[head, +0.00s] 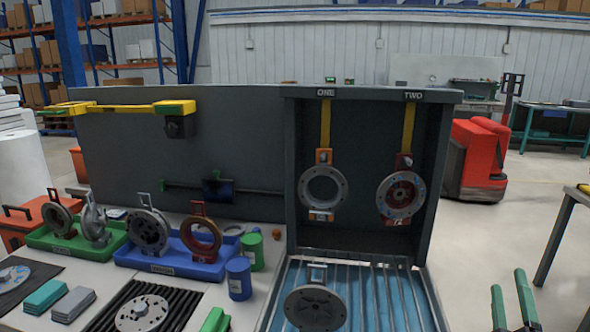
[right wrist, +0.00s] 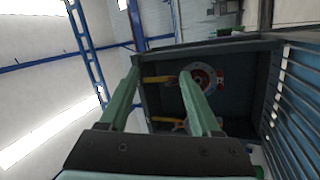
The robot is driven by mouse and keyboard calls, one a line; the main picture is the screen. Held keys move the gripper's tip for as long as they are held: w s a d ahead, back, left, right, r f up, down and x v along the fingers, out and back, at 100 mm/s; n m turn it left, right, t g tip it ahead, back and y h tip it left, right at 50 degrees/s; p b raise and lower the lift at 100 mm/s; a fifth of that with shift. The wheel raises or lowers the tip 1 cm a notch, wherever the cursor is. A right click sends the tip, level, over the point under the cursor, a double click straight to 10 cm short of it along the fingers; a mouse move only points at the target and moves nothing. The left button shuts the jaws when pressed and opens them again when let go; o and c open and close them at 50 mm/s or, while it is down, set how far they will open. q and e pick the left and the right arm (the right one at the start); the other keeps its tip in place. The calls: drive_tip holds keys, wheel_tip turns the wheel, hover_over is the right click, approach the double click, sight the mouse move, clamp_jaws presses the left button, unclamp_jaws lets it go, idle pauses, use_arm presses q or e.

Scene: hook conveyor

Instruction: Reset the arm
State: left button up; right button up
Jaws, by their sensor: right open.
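My right gripper (head: 508,280) is at the lower right of the head view, its two green fingers apart with nothing between them. In the right wrist view its fingers (right wrist: 160,75) are spread and empty, tilted towards the hook cabinet (right wrist: 160,100). Green finger-like tips (head: 214,320) at the bottom edge of the head view look like my left gripper; its opening is unclear. A grey ring (head: 323,187) hangs under sign ONE. A grey flange with a red centre (head: 401,194) hangs under sign TWO and also shows in the right wrist view (right wrist: 202,79).
A slatted blue bed (head: 385,300) with a dark flange (head: 315,308) lies before the cabinet. Green (head: 38,240) and blue (head: 125,257) trays hold metal parts at left. A dark table edge (head: 560,240) is right of my right gripper. Open floor lies between cabinet and table.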

drive_tip(key=s+a+f+m+g+y, duration=0.1)
drive_tip(key=s+a+f+m+g, duration=0.3)
drive_tip(key=f, duration=0.5)
drive_tip(key=s+a+f+m+g+y, duration=0.2)
drive_tip(key=s+f+m+g, duration=0.3)
drive_tip(key=f, duration=0.4)
drive_tip(key=s+a+f+n+g+y, duration=0.2)
drive_tip(key=s+a+f+g+y, duration=0.5)
drive_tip(key=s+a, duration=0.65)
use_arm(q)
drive_tip(key=shift+s+r+p, duration=0.15)
drive_tip(key=shift+r+p, duration=0.45)
drive_tip(key=shift+p, duration=0.1)
drive_tip(key=shift+s+r+p, duration=0.15)
drive_tip(key=shift+r+p, duration=0.45)
drive_tip(key=shift+p, duration=0.1)
use_arm(e)
drive_tip(key=w+a+f+t, duration=0.1)
drive_tip(key=w+f+t, duration=0.1)
drive_tip(key=f, duration=0.2)
drive_tip(key=w+a+f+t+y, duration=0.1)
drive_tip(key=w+a+f+t, duration=0.1)
drive_tip(key=f, duration=0.3)
drive_tip(key=shift+w+a+t, duration=0.15)
drive_tip(key=shift+a+t, duration=0.1)
drive_tip(key=shift+t, duration=0.35)
drive_tip(key=shift+c, duration=0.3)
